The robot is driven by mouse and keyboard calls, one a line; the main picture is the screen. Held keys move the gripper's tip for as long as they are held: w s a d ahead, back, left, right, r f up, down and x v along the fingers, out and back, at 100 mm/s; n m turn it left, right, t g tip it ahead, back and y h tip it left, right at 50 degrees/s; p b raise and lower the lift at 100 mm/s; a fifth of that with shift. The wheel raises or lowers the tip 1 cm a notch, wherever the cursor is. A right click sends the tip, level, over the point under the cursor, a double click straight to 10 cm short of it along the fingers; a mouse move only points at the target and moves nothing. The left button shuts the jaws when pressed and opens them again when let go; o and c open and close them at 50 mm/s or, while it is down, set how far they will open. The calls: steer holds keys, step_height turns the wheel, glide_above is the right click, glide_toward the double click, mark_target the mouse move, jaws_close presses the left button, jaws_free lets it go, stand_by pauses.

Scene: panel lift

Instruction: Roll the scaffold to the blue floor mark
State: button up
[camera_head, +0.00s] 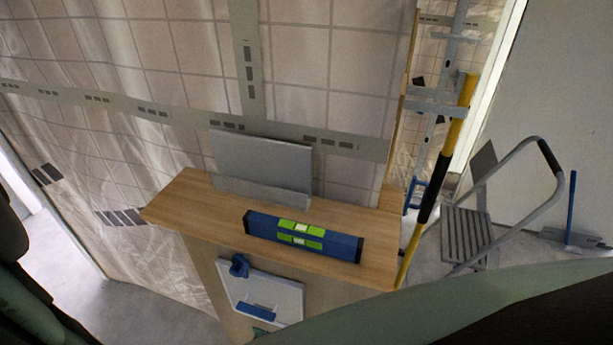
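I cannot clearly make out a scaffold. A grey upright frame with crosspieces (436,107) stands at the back right beside the tiled wall; I cannot tell whether it is the scaffold. A small blue shape (414,192) shows low near its foot; I cannot tell whether it is a floor mark or part of an object. No other blue mark shows on the visible floor. My gripper is not in view.
A wooden-topped stand (165,210) bears a blue spirit level (345,246) and grey metal piece (262,160). A yellow-black pole (463,105) leans beside it. A step stool (467,237) and blue-handled tool (572,205) stand right. Floor (150,312) is clear front left.

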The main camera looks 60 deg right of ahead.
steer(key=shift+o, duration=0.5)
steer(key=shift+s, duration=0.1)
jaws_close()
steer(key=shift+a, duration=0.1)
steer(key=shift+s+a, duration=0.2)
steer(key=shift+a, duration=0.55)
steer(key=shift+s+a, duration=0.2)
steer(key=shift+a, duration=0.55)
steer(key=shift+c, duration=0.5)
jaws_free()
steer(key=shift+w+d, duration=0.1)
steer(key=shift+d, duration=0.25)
